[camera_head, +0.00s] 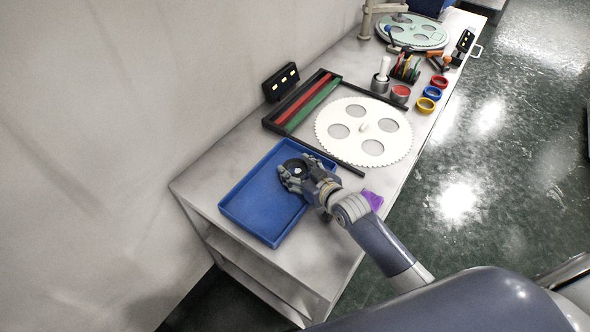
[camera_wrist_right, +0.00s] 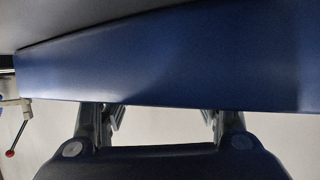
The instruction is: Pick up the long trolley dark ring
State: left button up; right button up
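The long trolley (camera_head: 190,183) is a pale bench along the wall, with a blue tray (camera_head: 262,226) on its near end. A dark round thing, seemingly the dark ring (camera_head: 297,163), shows in the tray's far right part, partly hidden by my right gripper (camera_head: 287,174). That gripper reaches over the tray from the right, with its fingers close to the dark thing. I cannot tell whether they touch. In the right wrist view the two fingers (camera_wrist_right: 165,118) stand apart with no ring visible between them; a blue surface fills the upper part. My left gripper is out of view.
A white toothed disc (camera_head: 330,123) lies beyond the tray beside a black rack (camera_head: 291,105) with red and green strips. A purple thing (camera_head: 372,200) lies near the front edge. Coloured rings (camera_head: 432,92) and small pots stand farther off.

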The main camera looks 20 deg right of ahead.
jog(key=c, duration=0.3)
jog(key=shift+c, duration=0.2)
